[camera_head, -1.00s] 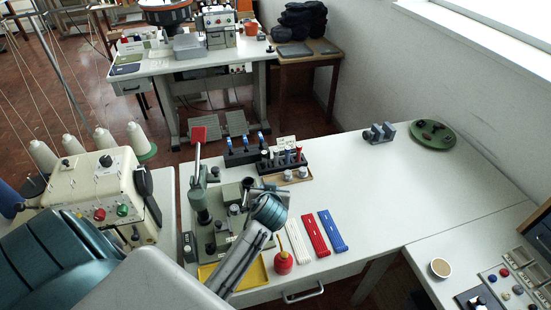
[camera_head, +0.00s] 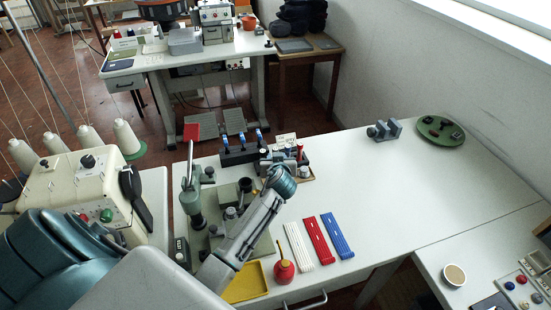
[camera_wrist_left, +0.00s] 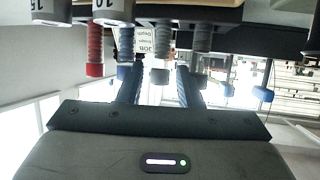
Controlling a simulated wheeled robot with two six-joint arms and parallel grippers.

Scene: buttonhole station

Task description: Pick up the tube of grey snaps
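A dark rack of upright snap tubes stands on the white table, mostly hidden behind my left arm in the head view. In the left wrist view, which appears upside down, several tubes hang down in a row: a red tube (camera_wrist_left: 95,50) and greyish ones. One grey tube (camera_wrist_left: 161,48) lines up between the fingers of my left gripper (camera_wrist_left: 160,80), its grey end near the fingertips. The fingers are apart, and no contact with the tube is clear. In the head view the left wrist (camera_head: 279,181) is beside the rack. My right gripper is not in view.
Blue-handled tools stand in a black holder (camera_head: 240,156) left of the rack. A green press (camera_head: 193,195) stands nearer. The table right of the rack is largely clear.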

